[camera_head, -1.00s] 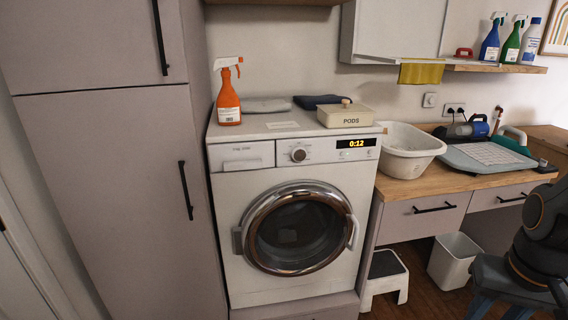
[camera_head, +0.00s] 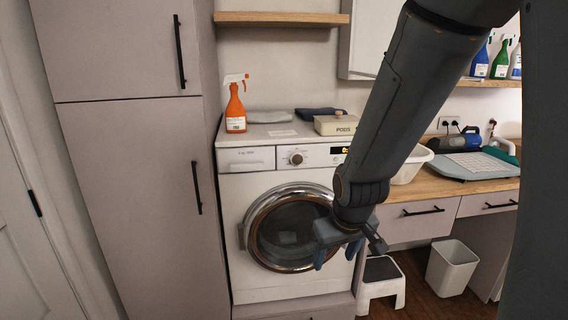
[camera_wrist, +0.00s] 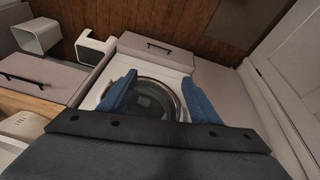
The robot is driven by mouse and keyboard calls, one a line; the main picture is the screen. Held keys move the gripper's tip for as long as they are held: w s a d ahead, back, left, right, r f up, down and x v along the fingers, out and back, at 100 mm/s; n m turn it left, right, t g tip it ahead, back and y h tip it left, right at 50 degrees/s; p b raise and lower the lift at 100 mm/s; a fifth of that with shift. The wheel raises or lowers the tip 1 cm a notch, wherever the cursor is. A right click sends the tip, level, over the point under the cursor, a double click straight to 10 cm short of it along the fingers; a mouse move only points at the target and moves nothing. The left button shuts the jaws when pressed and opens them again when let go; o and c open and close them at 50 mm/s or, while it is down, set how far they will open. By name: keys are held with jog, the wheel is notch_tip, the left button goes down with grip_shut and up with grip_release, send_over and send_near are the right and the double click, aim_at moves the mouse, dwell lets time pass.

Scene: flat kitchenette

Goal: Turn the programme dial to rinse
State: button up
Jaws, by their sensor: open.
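The programme dial (camera_head: 296,158) is a round knob on the front panel of the white washing machine (camera_head: 237,235), to the left of a small lit display (camera_head: 340,150). The display is partly hidden by my arm. My gripper (camera_head: 338,258) is in front of the right side of the round door, below and right of the dial and apart from it. In the wrist view, its blue fingers (camera_wrist: 160,95) are spread wide with nothing between them, and the machine's door (camera_wrist: 152,100) shows beyond. The dial cannot be made out in the wrist view.
An orange spray bottle (camera_head: 236,108) and a pods box (camera_head: 336,124) stand on the machine. A white basin (camera_head: 410,166) sits on the wooden counter at right. A step stool (camera_head: 381,285) and a bin (camera_head: 451,266) stand on the floor. A tall cabinet (camera_head: 140,190) is at left.

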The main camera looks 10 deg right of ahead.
jog(key=w+d+r+n+t+p, duration=0.15)
jog(key=w+n+t, duration=0.35)
jog(key=w, duration=1.3)
jog(key=n+t+y+p, duration=0.1)
jog(key=n+t+y, duration=0.2)
jog(key=n+t, duration=0.45)
send_near(298, 160)
jog(key=m+t, duration=0.1)
jog(key=shift+w+a+f+p, duration=0.2)
jog(key=shift+w+p, duration=0.35)
jog(key=shift+w, duration=0.7)
jog(key=shift+w+a+f+p, duration=0.1)
jog(key=shift+w+a+p, duration=0.3)
jog(key=shift+w, duration=0.9)
jog(key=shift+w+a+f+p, duration=0.1)
jog(key=shift+w+p, duration=0.55)
jog(key=shift+w, duration=0.6)
jog(key=c, duration=1)
jog(key=shift+f+m+t+b, duration=0.1)
jog(key=shift+m+t+b, duration=0.15)
jog(key=shift+m+b, duration=0.2)
